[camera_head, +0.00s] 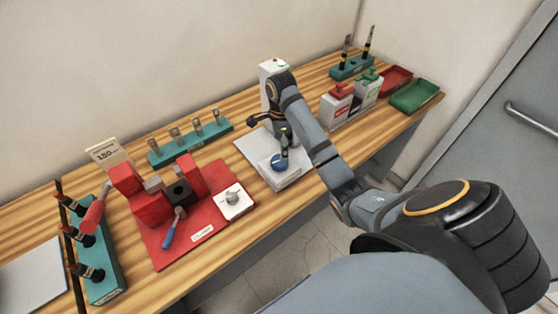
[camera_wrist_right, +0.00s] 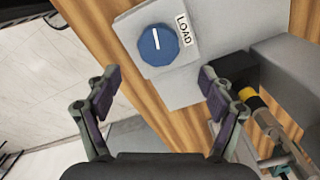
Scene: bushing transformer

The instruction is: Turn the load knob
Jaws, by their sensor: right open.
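The blue load knob (camera_head: 280,161) sits on the front of the light grey test stand's base (camera_head: 262,147). In the right wrist view the knob (camera_wrist_right: 158,45) has a white pointer line and stands beside a "LOAD" label (camera_wrist_right: 184,29). My right gripper (camera_wrist_right: 160,80) is open and empty, its two fingers apart. The knob appears just beyond the gap between the fingertips, not touching them. In the head view my right arm reaches over the stand and hides part of it. My left gripper is not in view.
A dark part with a yellow band (camera_wrist_right: 255,103) stands close to the right finger. Left of the stand lies a red mat (camera_head: 160,255) with a red fixture and a white knob box (camera_head: 236,202). A teal rack (camera_head: 190,143) is behind; white-and-red dispensers (camera_head: 337,106) stand right.

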